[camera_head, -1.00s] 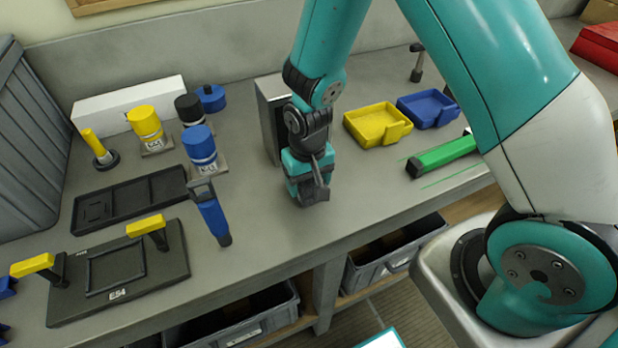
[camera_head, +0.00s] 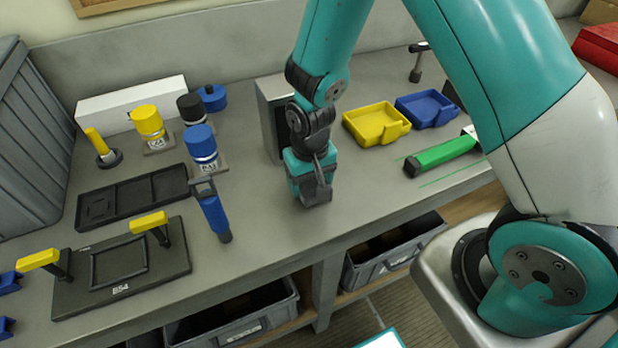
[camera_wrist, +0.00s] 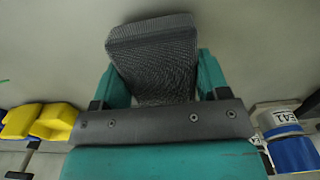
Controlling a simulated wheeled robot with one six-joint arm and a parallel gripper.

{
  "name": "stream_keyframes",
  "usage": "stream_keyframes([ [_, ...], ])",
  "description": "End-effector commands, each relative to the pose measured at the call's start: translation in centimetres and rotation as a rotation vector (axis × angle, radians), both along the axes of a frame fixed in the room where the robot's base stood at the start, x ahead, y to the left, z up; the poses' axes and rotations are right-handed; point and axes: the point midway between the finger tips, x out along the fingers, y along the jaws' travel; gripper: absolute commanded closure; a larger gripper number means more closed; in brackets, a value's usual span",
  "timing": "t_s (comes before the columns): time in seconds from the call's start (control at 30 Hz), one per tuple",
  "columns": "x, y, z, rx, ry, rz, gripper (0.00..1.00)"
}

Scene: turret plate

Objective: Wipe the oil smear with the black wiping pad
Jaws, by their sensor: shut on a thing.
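My gripper (camera_head: 318,196) points down at the bench top in the middle of the head view, close to the surface. In the wrist view, my gripper (camera_wrist: 155,92) has its two teal fingers shut on the black wiping pad (camera_wrist: 152,50), a dark grey, textured block held between them. In the head view the pad is mostly hidden by the gripper. I cannot tell whether the pad touches the bench. No oil smear can be made out in either view.
A grey metal box (camera_head: 272,112) stands just behind my gripper. A blue-handled tool (camera_head: 213,215) and a blue-capped container (camera_head: 200,146) are to the left. Yellow (camera_head: 377,122) and blue (camera_head: 428,108) trays and a green bar (camera_head: 442,156) are to the right.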

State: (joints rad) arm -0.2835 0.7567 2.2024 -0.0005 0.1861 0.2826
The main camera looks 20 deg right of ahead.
Motion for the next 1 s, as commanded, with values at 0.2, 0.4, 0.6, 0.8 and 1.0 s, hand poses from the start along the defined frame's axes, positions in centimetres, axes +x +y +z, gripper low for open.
stream_keyframes([
  [0.2,0.1,0.0,2.9,0.001,-0.004,-0.001,0.54],
  [0.4,0.1,-0.1,4.7,0.001,-0.004,-0.001,0.54],
  [0.6,0.1,-0.1,6.4,0.001,-0.004,-0.002,0.54],
  [0.8,0.1,-0.1,6.9,0.001,-0.004,-0.002,0.54],
  [1.0,0.1,-0.1,6.8,0.001,-0.004,-0.002,0.54],
])
